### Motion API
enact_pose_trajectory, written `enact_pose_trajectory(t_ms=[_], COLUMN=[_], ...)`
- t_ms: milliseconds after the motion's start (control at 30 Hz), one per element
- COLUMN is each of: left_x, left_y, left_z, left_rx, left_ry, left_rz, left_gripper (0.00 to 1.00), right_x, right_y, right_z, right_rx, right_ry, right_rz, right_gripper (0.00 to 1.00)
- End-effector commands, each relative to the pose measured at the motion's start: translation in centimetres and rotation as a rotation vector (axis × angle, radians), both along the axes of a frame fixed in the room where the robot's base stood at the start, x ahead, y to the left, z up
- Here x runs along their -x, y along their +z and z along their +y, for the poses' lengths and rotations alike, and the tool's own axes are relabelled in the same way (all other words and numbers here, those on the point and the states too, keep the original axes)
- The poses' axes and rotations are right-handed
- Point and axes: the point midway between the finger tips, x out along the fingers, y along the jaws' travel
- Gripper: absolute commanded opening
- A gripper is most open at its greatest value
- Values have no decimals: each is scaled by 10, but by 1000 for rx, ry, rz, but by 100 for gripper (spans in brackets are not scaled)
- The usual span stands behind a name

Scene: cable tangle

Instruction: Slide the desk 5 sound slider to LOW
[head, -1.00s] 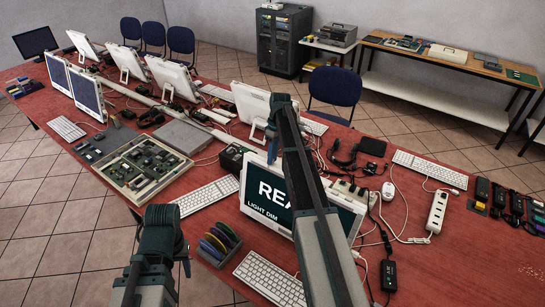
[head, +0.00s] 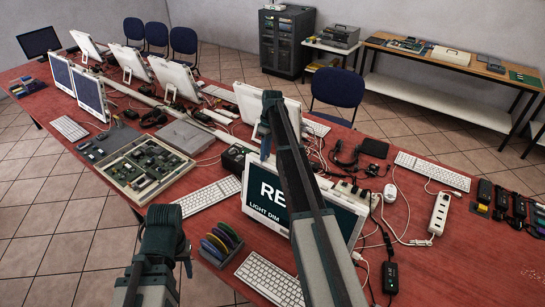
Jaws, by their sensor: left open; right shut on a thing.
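The sound slider of desk 5 cannot be made out, nor can its LOW mark. A screen (head: 262,196) with partly hidden large letters "RE" and the words "LIGHT DIM" stands on the near part of the red table. My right arm crosses in front of it. My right gripper (head: 265,154) points down near the screen's top edge. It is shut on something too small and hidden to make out. My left gripper (head: 187,266) is open and empty at the table's near edge, left of a holder with coloured discs (head: 220,243).
A black box (head: 236,157) stands left of my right gripper. Keyboards (head: 270,279), a tray of circuit boards (head: 150,166), a power strip (head: 438,213) and loose cables crowd the red table (head: 460,270). Bare table shows at the right front.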

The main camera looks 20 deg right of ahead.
Motion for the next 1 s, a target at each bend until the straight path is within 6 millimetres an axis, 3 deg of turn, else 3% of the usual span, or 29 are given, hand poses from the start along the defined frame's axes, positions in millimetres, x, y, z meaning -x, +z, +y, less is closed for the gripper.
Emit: enact_pose_trajectory(t_ms=[233,267,400,433,767,1000], left_x=[0,0,0,0,0,0], left_y=[0,0,0,0,1,15], left_z=[0,0,0,0,0,0], left_rx=[0,0,0,0,0,0], left_ry=[0,0,0,0,0,0], left_rz=[0,0,0,0,0,0], left_gripper=[50,50,50,50,50,50], right_x=[0,0,0,0,0,-2], right_y=[0,0,0,0,1,15], right_z=[1,1,0,0,0,-2], right_rx=[0,0,0,0,0,0], right_ry=[0,0,-1,-1,-1,-1], right_rz=[0,0,0,0,0,0], right_gripper=[0,30,55,57,57,57])
